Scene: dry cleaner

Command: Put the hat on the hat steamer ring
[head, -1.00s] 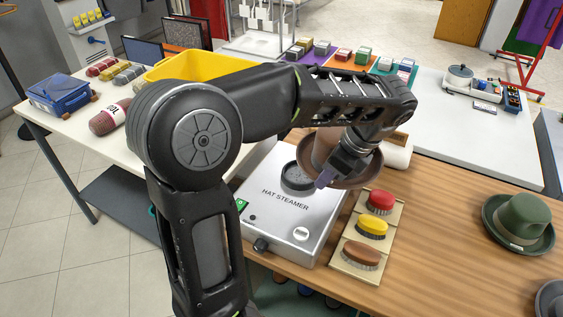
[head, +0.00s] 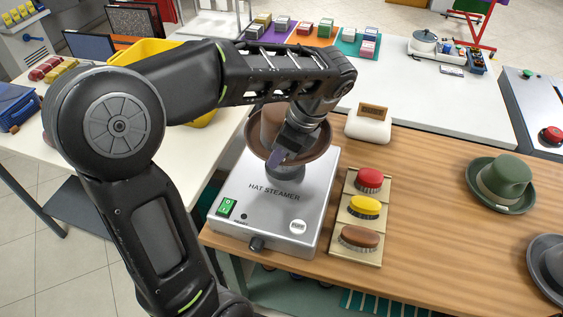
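The brown hat (head: 316,148) is over the back part of the silver hat steamer (head: 255,205). My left gripper (head: 277,157) is at the near side of the hat, in front of its crown, and appears shut on it; the fingertips are partly hidden. The dark steamer ring (head: 287,174) shows just below the near edge of the brim, and the hat hides most of it. I cannot tell whether the hat touches the ring. My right gripper is out of view.
A wooden rack with red, yellow and brown brushes (head: 365,208) stands right of the steamer. A green hat (head: 503,182) and a grey hat (head: 548,265) lie further right. A white block with a wooden label (head: 368,127) is behind. The wooden counter between brushes and hats is clear.

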